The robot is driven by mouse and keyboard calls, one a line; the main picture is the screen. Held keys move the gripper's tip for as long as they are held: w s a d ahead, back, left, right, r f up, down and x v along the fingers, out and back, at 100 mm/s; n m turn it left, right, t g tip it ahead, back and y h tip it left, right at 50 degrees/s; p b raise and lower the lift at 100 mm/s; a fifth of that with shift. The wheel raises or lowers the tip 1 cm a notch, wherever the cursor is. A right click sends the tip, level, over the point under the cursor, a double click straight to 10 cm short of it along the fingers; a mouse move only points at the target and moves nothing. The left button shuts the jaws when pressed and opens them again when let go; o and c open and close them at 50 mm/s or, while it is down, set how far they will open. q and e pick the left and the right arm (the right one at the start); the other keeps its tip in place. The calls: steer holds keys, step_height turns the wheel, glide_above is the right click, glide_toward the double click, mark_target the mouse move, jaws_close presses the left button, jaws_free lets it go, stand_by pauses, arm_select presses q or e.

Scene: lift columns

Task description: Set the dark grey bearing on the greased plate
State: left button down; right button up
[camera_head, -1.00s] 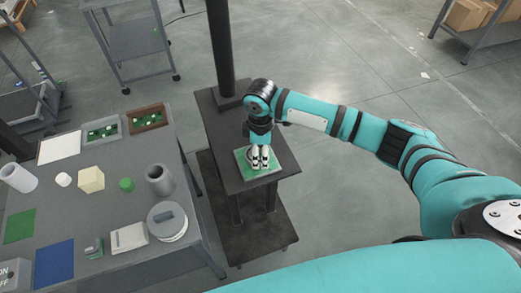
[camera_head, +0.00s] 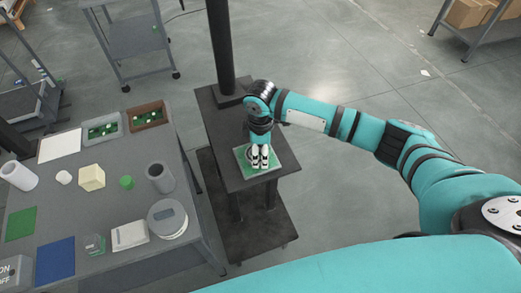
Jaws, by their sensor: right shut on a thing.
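The green plate (camera_head: 279,160) lies on the dark top of the lift column's platform (camera_head: 232,125), near its front end. My right gripper (camera_head: 260,163) points down over the middle of this plate. It is shut on a small grey thing that looks like the bearing (camera_head: 250,155), at or just above the plate. The fingers hide most of it, and I cannot tell whether it touches the plate. My left gripper is not in view.
The black post (camera_head: 220,45) rises behind the platform.

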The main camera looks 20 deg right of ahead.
steer(key=shift+p, duration=0.4)
steer(key=shift+f, duration=0.1)
steer(key=o, duration=1.8)
steer(key=shift+r, duration=0.2)
steer(key=shift+r+p, duration=0.8)
steer(key=shift+p, duration=0.4)
